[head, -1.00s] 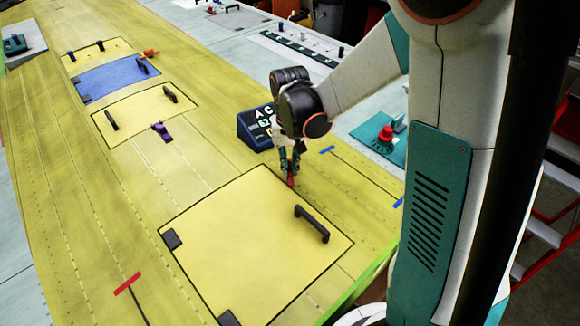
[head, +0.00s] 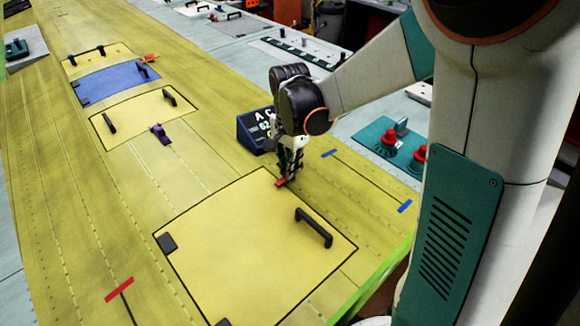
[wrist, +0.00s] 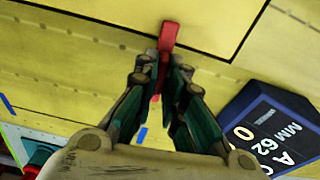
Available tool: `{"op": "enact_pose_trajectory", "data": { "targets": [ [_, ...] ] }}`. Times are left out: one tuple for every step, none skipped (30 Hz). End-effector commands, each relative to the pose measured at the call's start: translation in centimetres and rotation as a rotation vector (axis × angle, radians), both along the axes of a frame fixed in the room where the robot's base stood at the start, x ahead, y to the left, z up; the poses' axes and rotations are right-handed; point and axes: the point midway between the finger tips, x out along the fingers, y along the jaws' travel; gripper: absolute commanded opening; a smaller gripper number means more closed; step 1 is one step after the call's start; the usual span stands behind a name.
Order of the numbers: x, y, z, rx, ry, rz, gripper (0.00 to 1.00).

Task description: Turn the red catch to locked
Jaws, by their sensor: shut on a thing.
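The red catch (head: 281,183) is a small bar at the far edge of the large yellow panel (head: 240,250). In the wrist view the red catch (wrist: 168,38) points up the picture, its end reaching over the dark seam of the panel. My gripper (head: 288,176) is down at the catch. In the wrist view my gripper (wrist: 161,68) has its two fingers on either side of the catch, shut on it. The part of the catch between the fingers is mostly hidden.
A dark blue display box (head: 256,130) stands close behind my gripper; it also shows in the wrist view (wrist: 270,120). A black handle (head: 313,228) stands up from the large panel. A purple catch (head: 160,134) and an orange catch (head: 149,58) lie farther off.

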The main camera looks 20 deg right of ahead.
Motion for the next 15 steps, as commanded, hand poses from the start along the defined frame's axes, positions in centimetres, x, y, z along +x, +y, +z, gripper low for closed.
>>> {"op": "enact_pose_trajectory", "data": {
  "targets": [
    [0.04, 0.01, -0.03, 0.000, -0.001, -0.018, 0.00],
    [0.05, 0.01, -0.03, 0.000, -0.001, -0.028, 0.00],
    [0.05, 0.01, -0.02, 0.000, -0.001, -0.040, 0.00],
    [0.05, 0.00, -0.01, 0.000, -0.001, -0.048, 0.00],
    [0.06, 0.01, -0.01, 0.000, -0.001, -0.055, 0.00],
    [0.06, 0.01, 0.00, 0.000, -0.001, -0.062, 0.00],
    [0.06, 0.01, 0.00, 0.000, -0.001, -0.067, 0.00],
    [0.06, 0.01, 0.01, 0.000, -0.001, -0.071, 0.00],
    [0.07, 0.01, 0.01, 0.000, -0.001, -0.076, 0.00],
    [0.07, 0.01, 0.01, 0.000, -0.001, -0.079, 0.00],
    [0.07, 0.01, 0.02, 0.000, -0.001, -0.081, 0.00],
    [0.07, 0.01, 0.02, 0.000, -0.001, -0.082, 0.00],
    [0.07, 0.01, 0.03, 0.000, -0.001, -0.083, 0.00],
    [0.07, 0.01, 0.03, 0.000, -0.001, -0.083, 0.00],
    [0.07, 0.01, 0.03, 0.000, -0.001, -0.084, 0.00]
  ]
}}
